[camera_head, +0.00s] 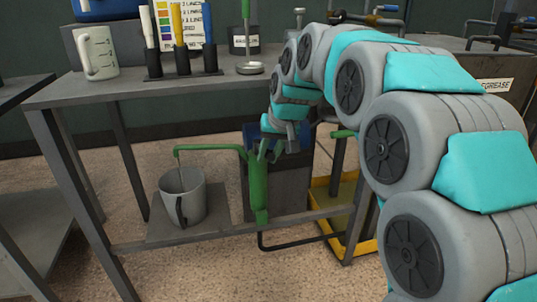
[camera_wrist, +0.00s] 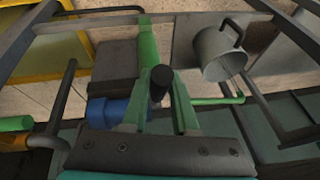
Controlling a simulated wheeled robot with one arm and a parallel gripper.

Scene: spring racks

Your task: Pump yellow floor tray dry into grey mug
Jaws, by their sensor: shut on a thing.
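The green pump (camera_head: 258,190) stands on the lower shelf of the bench; it also shows in the wrist view (camera_wrist: 148,45). Its green spout (camera_head: 210,148) reaches left and bends down into the grey mug (camera_head: 190,205). The mug stands upright on a grey plate and also shows in the wrist view (camera_wrist: 213,55). The yellow floor tray (camera_head: 363,246) is at right, partly hidden by my arm; its corner shows in the wrist view (camera_wrist: 45,62). My gripper (camera_wrist: 160,88) is shut on a black-tipped handle (camera_wrist: 161,78) above the pump. Liquid levels cannot be told.
A dark hose (camera_head: 300,243) runs low from the pump toward the tray. A blue object (camera_wrist: 105,110) is close beside my gripper. Bench legs stand around the lower shelf.

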